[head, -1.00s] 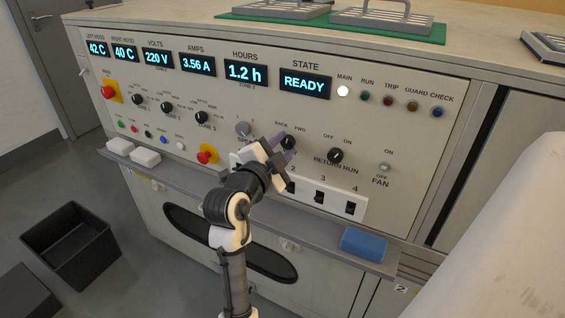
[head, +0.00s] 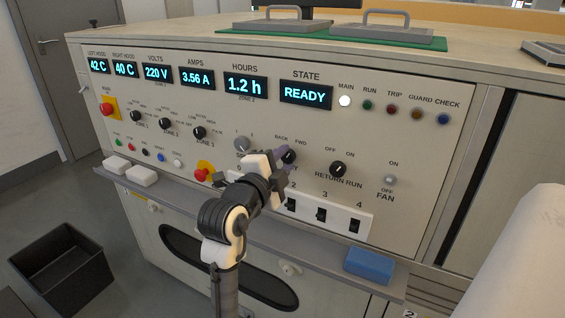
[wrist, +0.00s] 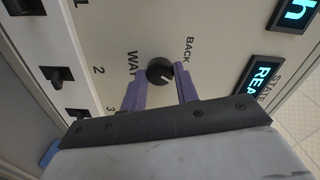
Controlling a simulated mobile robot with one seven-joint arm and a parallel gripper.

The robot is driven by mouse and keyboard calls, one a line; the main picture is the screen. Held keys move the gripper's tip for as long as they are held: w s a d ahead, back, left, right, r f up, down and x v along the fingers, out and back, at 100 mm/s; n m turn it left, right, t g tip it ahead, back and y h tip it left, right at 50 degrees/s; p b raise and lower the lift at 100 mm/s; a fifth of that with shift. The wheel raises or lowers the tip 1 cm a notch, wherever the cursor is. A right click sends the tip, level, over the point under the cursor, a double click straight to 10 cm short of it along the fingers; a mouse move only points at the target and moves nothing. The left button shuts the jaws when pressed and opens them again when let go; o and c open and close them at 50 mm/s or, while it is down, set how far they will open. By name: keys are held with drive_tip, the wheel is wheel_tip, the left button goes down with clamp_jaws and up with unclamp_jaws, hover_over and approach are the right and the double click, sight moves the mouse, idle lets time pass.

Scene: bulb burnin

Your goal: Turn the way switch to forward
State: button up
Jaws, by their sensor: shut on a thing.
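The way switch is a round black knob (head: 289,157) on the sloped panel, under the BACK and FWD labels. It also shows in the wrist view (wrist: 160,71), between the two purple fingers of my gripper (wrist: 160,88). My gripper is shut on the knob. A pale pointer mark on the knob faces the lower right in the wrist view, away from the BACK label (wrist: 188,49) and toward the side where the right finger hides the panel. The FWD label is hidden in that view. In the head view my gripper (head: 282,158) partly covers the knob.
The RETURN RUN knob (head: 338,169) is to the right. A row of rocker switches (head: 322,214) sits just below my gripper. A red stop button (head: 202,174) and a grey knob (head: 242,144) are to the left. A blue block (head: 369,263) lies on the ledge.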

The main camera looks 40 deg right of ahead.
drive_tip(key=o, duration=1)
drive_tip(key=shift+a, duration=0.1)
drive_tip(key=b+v, duration=0.3)
drive_tip(key=v, duration=1)
drive_tip(key=shift+s+a, duration=0.2)
drive_tip(key=shift+a, duration=0.1)
